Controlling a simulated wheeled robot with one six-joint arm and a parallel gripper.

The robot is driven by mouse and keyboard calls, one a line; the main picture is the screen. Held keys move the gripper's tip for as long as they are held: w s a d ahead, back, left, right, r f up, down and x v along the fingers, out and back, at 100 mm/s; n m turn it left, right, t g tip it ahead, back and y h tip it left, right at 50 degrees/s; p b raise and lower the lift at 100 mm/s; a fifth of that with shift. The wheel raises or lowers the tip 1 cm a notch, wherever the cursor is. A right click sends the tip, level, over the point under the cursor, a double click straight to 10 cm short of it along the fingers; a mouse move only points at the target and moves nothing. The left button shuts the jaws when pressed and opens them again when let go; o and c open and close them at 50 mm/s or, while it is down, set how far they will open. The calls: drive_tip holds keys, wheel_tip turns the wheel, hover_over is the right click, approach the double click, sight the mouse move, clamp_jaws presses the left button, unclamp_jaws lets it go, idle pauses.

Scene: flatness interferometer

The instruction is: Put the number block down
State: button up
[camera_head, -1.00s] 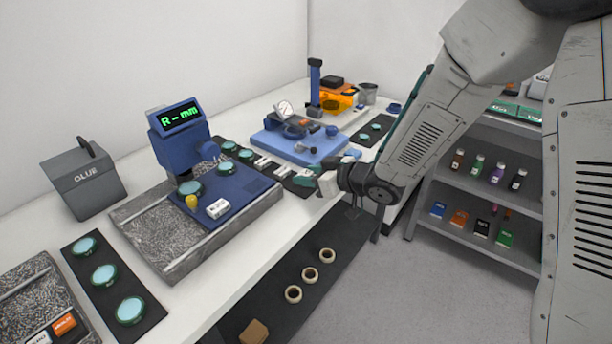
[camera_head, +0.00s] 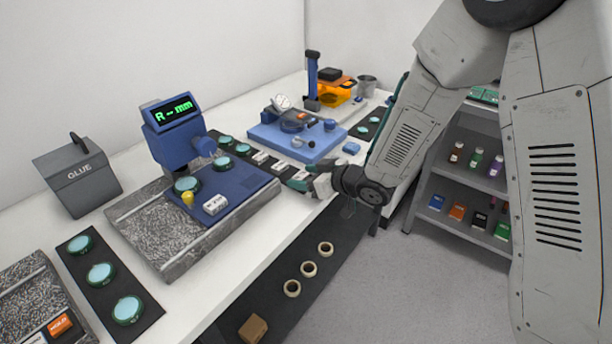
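My gripper (camera_head: 305,175) has teal fingers and points down-left at the near end of a dark strip (camera_head: 242,150) on the bench. Its fingers look spread apart. A small white block (camera_head: 300,175) shows between or just beyond the fingertips, at the strip. The view is too small to tell whether the fingers still touch it. Another white block with dark marks (camera_head: 215,204) sits on the blue plate of the gauge.
The blue gauge (camera_head: 180,130) reads "R--mm" and stands on a grey granite slab (camera_head: 150,225). A blue instrument base (camera_head: 275,140) lies just behind my gripper.

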drive_tip(key=shift+d+r, duration=0.1)
drive_tip(key=shift+r, duration=0.1)
drive_tip(key=s+d+r+m+h, duration=0.2)
drive_tip(key=s+d+r+h, duration=0.15)
drive_tip(key=d, duration=0.45)
drive_tip(key=s+d+r+m+h, duration=0.25)
drive_tip(key=d+r+h, duration=0.2)
drive_tip(key=d, duration=0.35)
drive_tip(key=s+d+r+m+h, duration=0.1)
drive_tip(key=s+d+r+h, duration=0.2)
drive_tip(key=d+r, duration=0.35)
drive_tip(key=s+d+r+m+g, duration=0.1)
drive_tip(key=s+r+m+g, duration=0.1)
drive_tip(key=s, duration=1.1)
drive_tip(key=s+d+r+m+g, duration=0.1)
drive_tip(key=s+g, duration=0.4)
drive_tip(key=s, duration=0.8)
drive_tip(key=shift+d+r+m, duration=0.35)
drive_tip(key=shift+r+m, duration=0.3)
drive_tip(key=shift+m, duration=0.3)
